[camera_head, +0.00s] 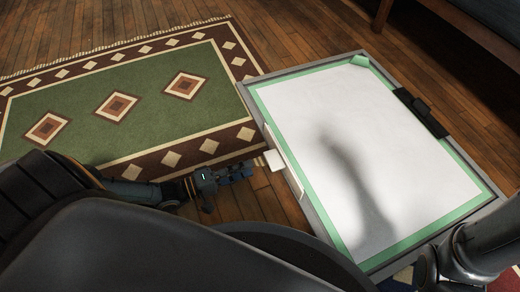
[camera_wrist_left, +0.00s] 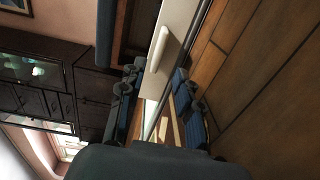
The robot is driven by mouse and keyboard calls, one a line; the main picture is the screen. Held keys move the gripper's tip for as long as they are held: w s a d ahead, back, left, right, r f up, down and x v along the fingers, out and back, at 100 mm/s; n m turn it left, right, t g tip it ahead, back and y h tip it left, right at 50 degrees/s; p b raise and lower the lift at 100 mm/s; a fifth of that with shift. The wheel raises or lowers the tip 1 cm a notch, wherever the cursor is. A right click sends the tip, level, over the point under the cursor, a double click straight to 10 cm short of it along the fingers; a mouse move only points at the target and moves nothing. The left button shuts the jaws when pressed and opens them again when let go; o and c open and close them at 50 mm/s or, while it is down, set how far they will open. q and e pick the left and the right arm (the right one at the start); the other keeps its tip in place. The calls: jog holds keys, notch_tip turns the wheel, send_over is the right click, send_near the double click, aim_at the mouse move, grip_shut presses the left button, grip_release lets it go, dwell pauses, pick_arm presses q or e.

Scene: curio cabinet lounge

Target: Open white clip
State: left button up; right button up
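The white clip (camera_head: 274,160) is on the left edge of a grey-framed board (camera_head: 320,225) in the head view. It has a long pale plate along the edge and a small tab sticking out to the left. In the left wrist view the white clip (camera_wrist_left: 160,48) is ahead of the fingers, its tab facing the camera. My left gripper (camera_head: 246,172) is just left of the tab, apart from it. In the wrist view my left gripper (camera_wrist_left: 158,92) has its two blue-padded fingers spread with nothing gripped. My right gripper is not discernible; only part of my right arm shows lower right.
A black clip (camera_head: 422,112) sits on the board's right edge. A white sheet with a green border covers the board. A green patterned rug (camera_head: 120,100) lies on the wooden floor to the left. A dark wooden bench (camera_head: 480,25) is at upper right.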

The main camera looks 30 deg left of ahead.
pick_arm(q)
jog(key=shift+v, duration=1.7)
